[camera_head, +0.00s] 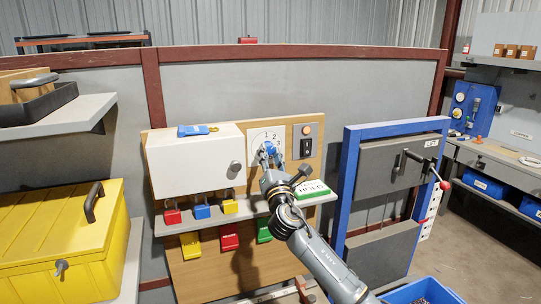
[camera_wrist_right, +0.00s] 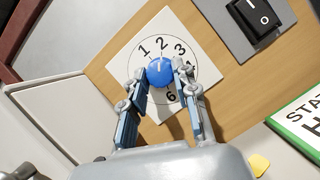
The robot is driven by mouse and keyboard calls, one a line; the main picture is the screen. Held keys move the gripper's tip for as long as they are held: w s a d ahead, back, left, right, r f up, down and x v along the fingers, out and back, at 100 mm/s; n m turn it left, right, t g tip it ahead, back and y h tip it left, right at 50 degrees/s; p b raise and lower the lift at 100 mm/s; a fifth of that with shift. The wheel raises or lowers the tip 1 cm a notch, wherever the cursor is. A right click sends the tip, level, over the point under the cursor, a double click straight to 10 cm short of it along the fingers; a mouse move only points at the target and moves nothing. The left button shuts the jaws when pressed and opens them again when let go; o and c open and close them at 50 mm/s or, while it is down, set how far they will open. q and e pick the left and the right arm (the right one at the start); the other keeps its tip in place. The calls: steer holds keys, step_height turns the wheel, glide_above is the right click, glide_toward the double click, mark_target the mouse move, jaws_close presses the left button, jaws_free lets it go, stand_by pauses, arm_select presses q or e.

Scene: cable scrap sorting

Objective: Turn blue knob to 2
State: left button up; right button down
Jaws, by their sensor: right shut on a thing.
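The blue knob (camera_wrist_right: 159,72) sits on a white numbered dial plate (camera_wrist_right: 118,68) on the wooden panel. In the wrist view, 1, 2 and 3 show above the knob and 6 below it; a small pale mark on its face points up, roughly toward the 2. My right gripper (camera_wrist_right: 160,76) is shut on the knob, one finger on each side. In the head view, my right gripper (camera_head: 268,155) reaches up to the dial from below and covers most of the knob. Some numbers are hidden behind the fingers. My left gripper is not in view.
A switch box (camera_head: 305,140) stands right of the dial, a white box (camera_head: 193,160) left of it. Coloured padlocks (camera_head: 202,211) and a green-and-white sign (camera_head: 311,191) are below. A blue-framed cabinet (camera_head: 349,185) stands to the right, a yellow chest (camera_head: 50,235) far left.

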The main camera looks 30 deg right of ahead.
steer(key=c, duration=1)
jaws_free()
steer(key=shift+f, duration=0.1)
steer(key=v, duration=1.2)
